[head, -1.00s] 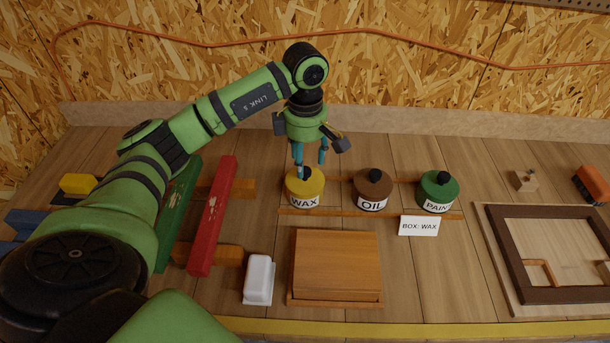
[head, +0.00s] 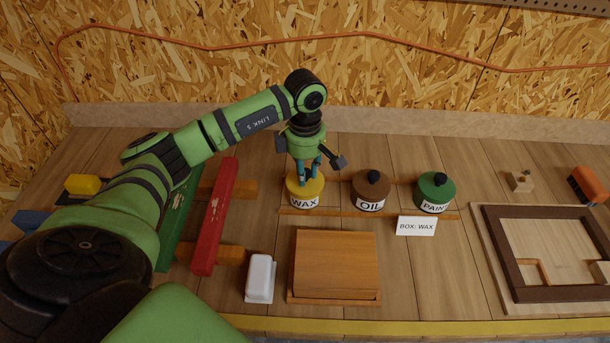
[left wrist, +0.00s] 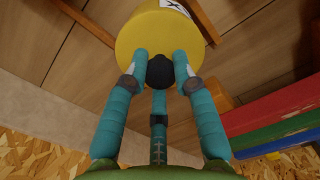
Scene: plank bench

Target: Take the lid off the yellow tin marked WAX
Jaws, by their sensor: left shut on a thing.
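The yellow tin (head: 305,192) marked WAX stands upright on the bench, left of the other tins. Its yellow lid (left wrist: 150,38) has a dark round knob (left wrist: 160,71), which shows in the left wrist view. My left gripper (head: 309,181) is over the tin from above. Its teal fingers (left wrist: 162,75) are shut around the knob. The lid looks seated on the tin, and I see no gap. In the head view the fingers hide the knob. My right gripper is not in view.
A brown OIL tin (head: 370,191) and a green PAINT tin (head: 434,193) stand to the right. A card (head: 416,226) reads BOX: WAX. A wooden box (head: 336,266) lies in front, with a white block (head: 260,277) beside it. Red (head: 214,218) and green bars lie left.

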